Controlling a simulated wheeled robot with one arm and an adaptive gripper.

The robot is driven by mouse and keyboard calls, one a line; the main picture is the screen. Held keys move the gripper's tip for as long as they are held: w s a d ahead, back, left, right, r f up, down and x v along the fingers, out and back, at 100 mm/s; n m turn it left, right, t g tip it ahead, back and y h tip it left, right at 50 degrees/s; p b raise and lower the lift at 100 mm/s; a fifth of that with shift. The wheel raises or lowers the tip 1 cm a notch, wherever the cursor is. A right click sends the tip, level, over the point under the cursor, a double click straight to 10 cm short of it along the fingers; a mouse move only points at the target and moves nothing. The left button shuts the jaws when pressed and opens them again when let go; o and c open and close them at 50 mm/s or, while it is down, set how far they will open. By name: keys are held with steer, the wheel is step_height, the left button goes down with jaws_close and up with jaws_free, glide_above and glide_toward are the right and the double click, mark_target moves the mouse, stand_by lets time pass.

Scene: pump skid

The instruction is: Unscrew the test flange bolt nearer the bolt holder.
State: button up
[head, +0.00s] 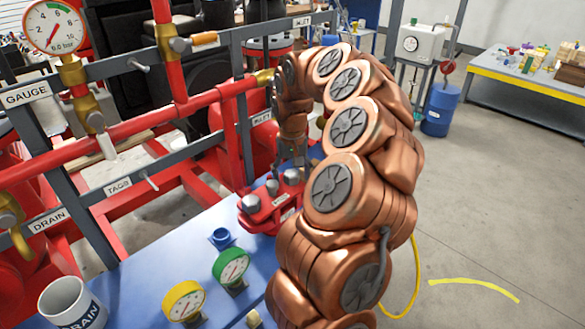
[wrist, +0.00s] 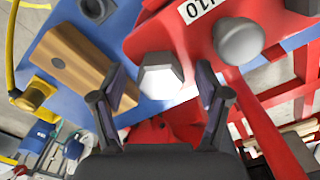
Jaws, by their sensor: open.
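The red test flange (head: 268,212) sits on the blue bench top with several silver bolt heads standing on it. In the wrist view, a bright hex bolt head (wrist: 160,76) on the red flange (wrist: 185,40) shows between the fingertips of my open gripper (wrist: 162,84). I cannot tell whether the fingers reach down beside it or stay above. A rounder grey bolt head (wrist: 238,42) is to the right. A wooden block with a dark hole (wrist: 80,66), possibly the bolt holder, lies left of the hex bolt. In the head view my gripper (head: 291,158) is over the flange, partly hidden.
Red pipes and a grey rail frame (head: 110,70) stand close behind the flange. A blue cup-like socket (head: 221,237), a green gauge (head: 231,266), a yellow gauge (head: 183,300) and a white DRAIN mug (head: 72,302) are on the bench. Floor at right is mostly clear.

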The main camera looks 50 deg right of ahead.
steer(key=c, duration=1.3)
steer(key=o, duration=0.6)
steer(key=c, duration=0.6)
steer(key=shift+o, duration=0.2)
steer(key=n+p, duration=0.1)
steer(key=n, duration=0.2)
steer(key=n+p, duration=0.1)
steer(key=n, duration=0.3)
steer(key=shift+n, duration=0.3)
steer(key=n+p, duration=0.2)
steer(key=n, duration=0.3)
steer(key=shift+p, duration=0.3)
steer(key=shift+n+p, duration=0.3)
steer(key=shift+n, duration=0.9)
